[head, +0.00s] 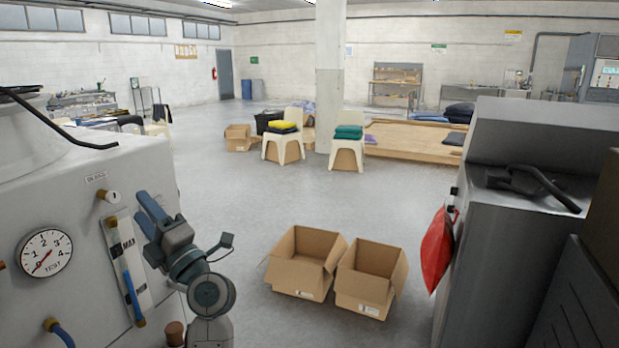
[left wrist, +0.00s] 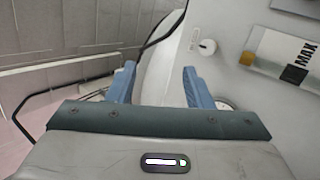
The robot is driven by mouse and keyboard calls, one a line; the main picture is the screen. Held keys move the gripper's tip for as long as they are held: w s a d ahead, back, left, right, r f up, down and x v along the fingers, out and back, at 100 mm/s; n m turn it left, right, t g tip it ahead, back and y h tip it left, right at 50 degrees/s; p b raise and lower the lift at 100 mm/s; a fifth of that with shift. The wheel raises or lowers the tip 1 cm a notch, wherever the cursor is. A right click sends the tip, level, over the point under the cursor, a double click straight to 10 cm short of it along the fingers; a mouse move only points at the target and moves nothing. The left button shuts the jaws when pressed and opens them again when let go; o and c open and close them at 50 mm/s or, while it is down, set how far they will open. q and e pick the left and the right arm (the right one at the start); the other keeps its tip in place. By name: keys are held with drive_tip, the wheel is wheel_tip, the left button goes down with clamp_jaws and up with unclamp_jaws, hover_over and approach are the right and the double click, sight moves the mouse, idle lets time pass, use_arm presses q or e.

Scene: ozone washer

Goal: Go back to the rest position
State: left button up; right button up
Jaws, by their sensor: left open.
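My left gripper (head: 148,208) has blue fingers and stands in front of the white washer (head: 75,195), close to its flow tube (head: 122,260) marked MAX. In the left wrist view the two blue fingers of my left gripper (left wrist: 157,88) are spread apart with nothing between them. The washer's white body (left wrist: 225,35) fills the right side of that view, with a small knob (left wrist: 205,46) and the MAX label close by. I cannot tell whether the fingers touch the washer. My right gripper is not in view.
A round dial gauge (head: 45,252) is on the washer's front. Two open cardboard boxes (head: 305,262) stand on the floor at centre. A grey metal machine (head: 500,230) with a red item (head: 437,250) on its side stands at right.

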use_arm(q)
drive_tip(key=s+d+f+m+t+h, duration=0.1)
drive_tip(key=s+d+f+m+h, duration=0.3)
drive_tip(key=f+m+h, duration=0.55)
drive_tip(key=s+d+f+m+t+h, duration=0.1)
drive_tip(key=s+d+f+m+h, duration=0.25)
drive_tip(key=f+m+h, duration=0.65)
drive_tip(key=s+d+f+m+h, duration=0.3)
drive_tip(key=d+f+m+h, duration=0.4)
drive_tip(key=m, duration=0.5)
drive_tip(key=s+a+f+g+y, duration=0.3)
drive_tip(key=s+a+f+g, duration=0.4)
drive_tip(key=s, duration=0.5)
drive_tip(key=s+a+f+g+y, duration=0.4)
drive_tip(key=s+f, duration=0.6)
drive_tip(key=s, duration=0.2)
wheel_tip(320, 180, down, 28)
drive_tip(key=a+f+g, duration=0.1)
drive_tip(key=a+g, duration=0.1)
drive_tip(key=a, duration=0.1)
drive_tip(key=s+a+f+n, duration=0.1)
drive_tip(key=s+f, duration=1.7)
drive_tip(key=f, duration=0.2)
drive_tip(key=shift+g, duration=0.4)
